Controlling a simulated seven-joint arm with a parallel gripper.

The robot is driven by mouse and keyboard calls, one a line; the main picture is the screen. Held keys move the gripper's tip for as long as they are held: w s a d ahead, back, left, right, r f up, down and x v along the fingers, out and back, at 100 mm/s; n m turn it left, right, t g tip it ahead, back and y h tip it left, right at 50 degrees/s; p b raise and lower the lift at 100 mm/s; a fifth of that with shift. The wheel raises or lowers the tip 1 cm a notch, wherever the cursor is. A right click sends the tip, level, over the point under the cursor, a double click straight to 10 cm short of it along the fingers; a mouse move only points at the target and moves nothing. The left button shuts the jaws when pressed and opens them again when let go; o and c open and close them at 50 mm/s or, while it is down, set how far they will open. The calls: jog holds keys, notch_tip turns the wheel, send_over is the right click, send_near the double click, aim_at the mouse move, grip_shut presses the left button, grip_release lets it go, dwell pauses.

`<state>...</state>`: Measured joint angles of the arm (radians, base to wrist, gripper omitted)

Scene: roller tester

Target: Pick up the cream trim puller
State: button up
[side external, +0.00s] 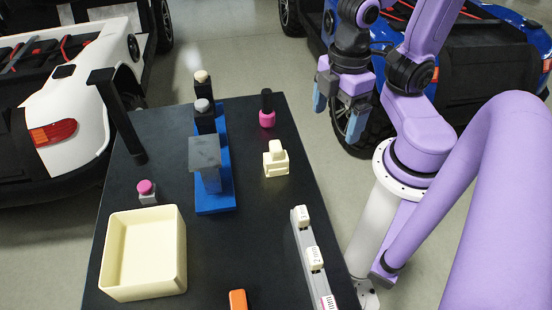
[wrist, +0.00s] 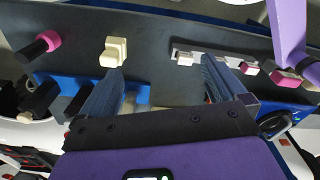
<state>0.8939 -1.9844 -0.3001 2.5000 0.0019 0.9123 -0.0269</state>
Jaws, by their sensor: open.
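The cream trim puller (side external: 276,159) appears to be the small cream block with a raised, narrower upper part on the dark table, right of the blue stand. It also shows in the wrist view (wrist: 114,51), just beyond the tip of the left-hand finger. My gripper (side external: 339,110) is open and empty, up and to the right of the puller, past the table's right edge in the side view. In the wrist view its two fingers (wrist: 163,68) are spread wide with nothing between them. Nothing hides the puller in the side view.
The blue stand (side external: 214,202) carries black posts and a grey plate. A pink-and-black item (side external: 267,110) stands behind the puller. A grey rail (side external: 308,262) with cream blocks, a cream bin (side external: 117,288), a pink-topped button (side external: 146,189) and an orange item (side external: 238,299) are nearer.

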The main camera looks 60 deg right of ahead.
jog(key=n, duration=1.4)
send_near(276, 146)
notch_tip(276, 146, down, 7)
jog(key=shift+w+d, duration=0.1)
jog(key=shift+a+f, duration=0.2)
jog(key=shift+f, duration=2.5)
jog(key=c, duration=1.7)
jog(key=shift+r, duration=0.1)
jog(key=shift+r, duration=4.95)
